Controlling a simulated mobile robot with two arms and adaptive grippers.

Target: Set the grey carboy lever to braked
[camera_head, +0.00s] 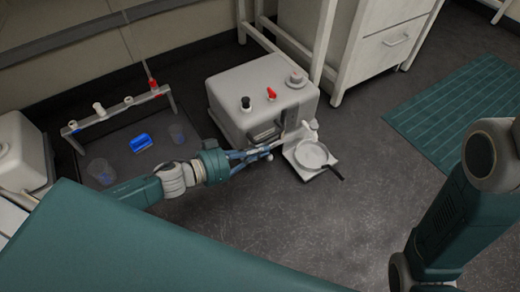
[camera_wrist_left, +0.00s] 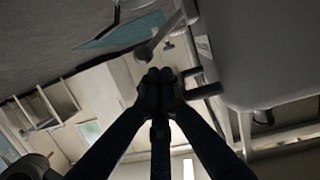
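The grey carboy (camera_head: 240,108) is a boxy light-grey vessel on the floor, with a black cap, a red fitting (camera_head: 271,93) and a pale cap on top. At its front right corner is a pale upright part with a rounded end (camera_head: 312,125); I cannot tell for certain whether this is the lever, or its setting. My left gripper (camera_head: 272,149) is low in front of the carboy, its fingertips close to that corner. In the left wrist view its fingertips (camera_wrist_left: 159,77) are together with nothing visible between them. A pale knob (camera_wrist_left: 143,53) shows just beyond them. My right gripper is out of view.
A white plate with a round dish (camera_head: 312,155) and dark handle (camera_head: 334,172) lies right of the gripper. A low rack (camera_head: 120,112), blue item (camera_head: 140,143) and clear beakers (camera_head: 101,172) are left. White cabinet legs stand behind. Floor is clear toward the green mat (camera_head: 460,110).

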